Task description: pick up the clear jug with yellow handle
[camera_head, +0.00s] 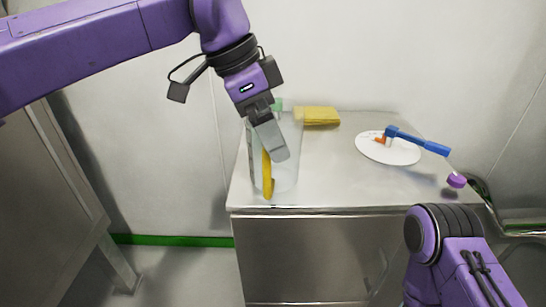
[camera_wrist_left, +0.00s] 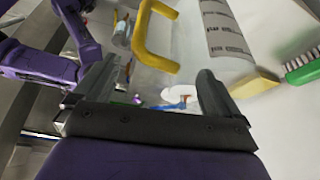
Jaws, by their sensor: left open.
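The clear jug (camera_head: 287,172) stands upright near the left front of the steel cabinet top in the head view. Its yellow handle (camera_head: 267,180) faces the front. In the left wrist view the handle (camera_wrist_left: 155,45) is an angular yellow loop, and the jug wall (camera_wrist_left: 228,32) carries dark printed marks. My left gripper (camera_head: 270,142) hangs in front of the jug, above the handle, and partly hides both. In the left wrist view the gripper (camera_wrist_left: 155,85) has its fingers wide apart, with the handle beyond the tips and no visible contact. My right gripper is not clearly visible.
The cabinet top (camera_head: 340,185) also bears a yellow block (camera_head: 320,116) behind the jug and a white plate (camera_head: 388,152) with a blue-handled tool (camera_head: 420,141) at right. The top's middle front is clear.

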